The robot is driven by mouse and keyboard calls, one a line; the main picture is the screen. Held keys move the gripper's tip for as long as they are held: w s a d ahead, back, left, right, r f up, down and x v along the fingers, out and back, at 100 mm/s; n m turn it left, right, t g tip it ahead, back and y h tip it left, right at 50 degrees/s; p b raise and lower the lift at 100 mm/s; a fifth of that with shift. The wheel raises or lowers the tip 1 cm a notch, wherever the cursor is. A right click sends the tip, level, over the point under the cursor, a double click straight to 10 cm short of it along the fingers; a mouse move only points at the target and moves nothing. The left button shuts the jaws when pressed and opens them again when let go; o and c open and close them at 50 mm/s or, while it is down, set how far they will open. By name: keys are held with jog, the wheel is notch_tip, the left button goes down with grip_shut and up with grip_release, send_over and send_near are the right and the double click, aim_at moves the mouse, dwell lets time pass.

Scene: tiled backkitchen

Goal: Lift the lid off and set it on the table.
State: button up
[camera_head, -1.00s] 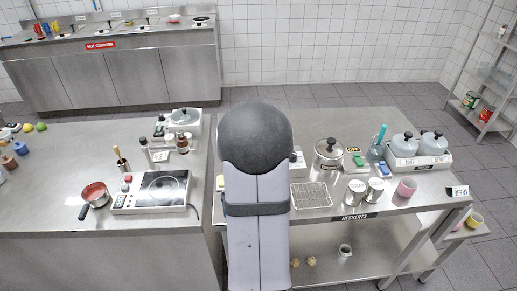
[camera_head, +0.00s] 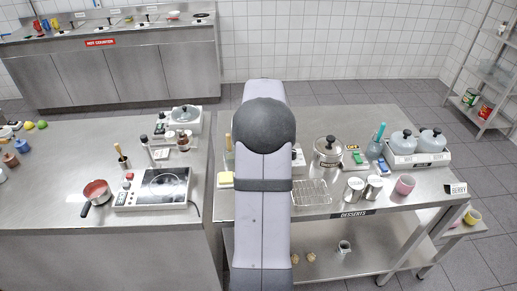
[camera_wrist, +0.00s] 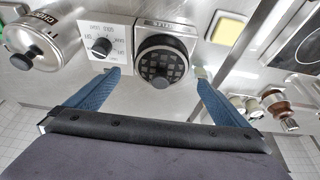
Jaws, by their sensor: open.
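My gripper (camera_wrist: 158,92) shows in the wrist view, its two blue fingers apart with nothing held. Beyond and between the fingertips is a round black checkered top (camera_wrist: 160,68) on a metal unit with a dark label. I cannot tell whether it is a lid. A lidded steel pot with a dark knob (camera_head: 328,150) stands on the right-hand table (camera_head: 390,203); it also shows at the left of the wrist view (camera_wrist: 42,42). Two grey lidded jars (camera_head: 417,142) stand at that table's right. In the head view my arm hides the gripper.
A white box with a dial (camera_wrist: 103,46) sits between the pot and the checkered-top unit. A glass-lidded appliance (camera_head: 184,116) is on the left-hand counter.

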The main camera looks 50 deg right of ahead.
jog(key=shift+p+x, duration=1.45)
jog(key=shift+x, duration=1.4)
jog(key=shift+a, duration=0.15)
jog(key=shift+w, duration=0.1)
jog(key=c, duration=1.1)
